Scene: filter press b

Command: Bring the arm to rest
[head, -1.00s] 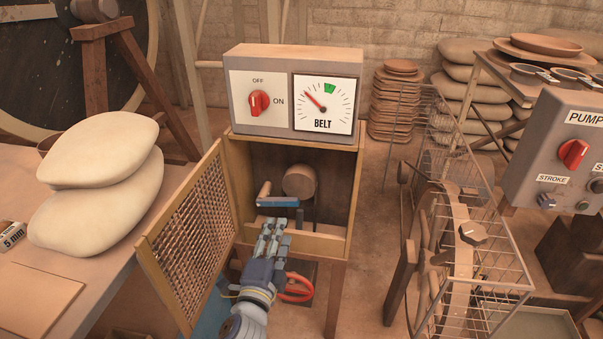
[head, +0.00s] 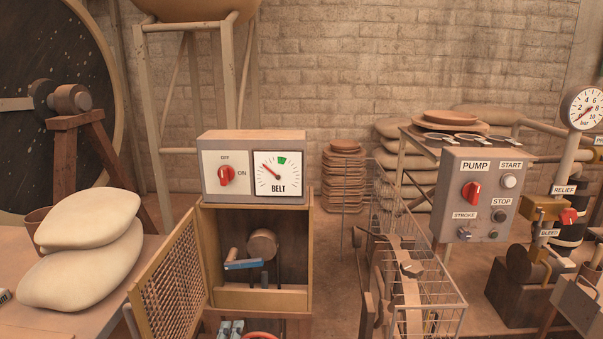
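The rest of that arm is out of the picture. The tips are apart from the box's contents, and I cannot make out how far open they are. My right gripper is not in view. The belt box (head: 262,301) has its mesh door (head: 168,278) swung open to the left. Inside are a round brown roller (head: 263,243) and a blue bar (head: 245,264).
The belt panel (head: 253,168) has a red knob and a dial with its needle left of the green zone. Pale sacks (head: 85,252) lie on the left table. A wire basket cart (head: 425,290), the pump panel (head: 477,195) and a pressure gauge (head: 586,108) stand to the right.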

